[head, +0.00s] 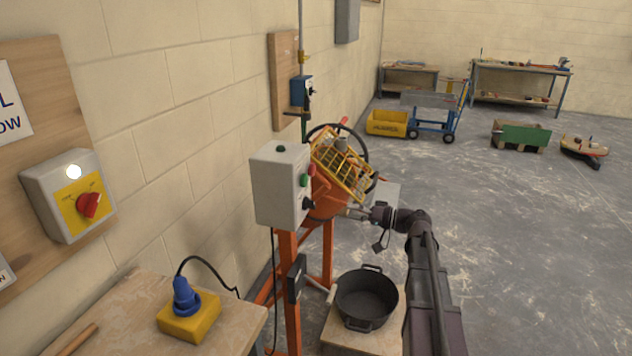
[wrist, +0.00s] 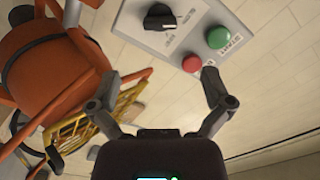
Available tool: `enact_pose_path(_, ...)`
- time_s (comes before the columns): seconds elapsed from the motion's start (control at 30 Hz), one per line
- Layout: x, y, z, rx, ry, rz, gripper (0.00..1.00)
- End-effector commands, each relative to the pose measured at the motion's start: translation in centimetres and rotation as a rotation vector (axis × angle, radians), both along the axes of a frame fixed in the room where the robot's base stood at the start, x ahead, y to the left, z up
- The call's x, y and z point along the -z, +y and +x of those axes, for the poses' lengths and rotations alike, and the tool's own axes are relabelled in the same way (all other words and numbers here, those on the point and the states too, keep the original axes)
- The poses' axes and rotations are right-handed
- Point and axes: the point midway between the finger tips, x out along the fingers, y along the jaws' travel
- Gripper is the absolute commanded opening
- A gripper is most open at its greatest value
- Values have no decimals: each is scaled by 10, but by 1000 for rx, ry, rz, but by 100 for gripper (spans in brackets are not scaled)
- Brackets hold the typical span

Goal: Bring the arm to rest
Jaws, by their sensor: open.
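My gripper (head: 358,212) is open and empty in front of the orange mixer (head: 325,203), at the end of my raised arm, which reaches in from the lower right of the head view. In the wrist view its two fingers (wrist: 176,75) are spread apart. Beyond them is the grey control box (wrist: 185,28) with a black knob (wrist: 159,17), a red button (wrist: 192,63) and a green button (wrist: 217,37). The mixer's orange drum (wrist: 60,60) and yellow guard grid (wrist: 85,128) are at the left there. I cannot tell how far the fingertips are from the box.
A black tub (head: 366,300) stands on a low board below my gripper. A wall switch (head: 75,195) with a red knob and a lit white lamp is at the left. A blue plug (head: 186,298) sits in a yellow socket block on the bench. Open floor (head: 540,240) lies to the right.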

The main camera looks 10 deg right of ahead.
Motion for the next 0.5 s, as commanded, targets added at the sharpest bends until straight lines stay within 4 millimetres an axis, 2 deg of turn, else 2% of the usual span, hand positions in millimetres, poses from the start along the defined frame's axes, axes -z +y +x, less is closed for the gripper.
enact_pose_path(0.13,1,5,-2,-7,13,-13,100)
enact_pose_path(0.27,8,20,-8,-27,57,-58,100)
enact_pose_path(0.5,35,64,-35,-88,224,-234,100)
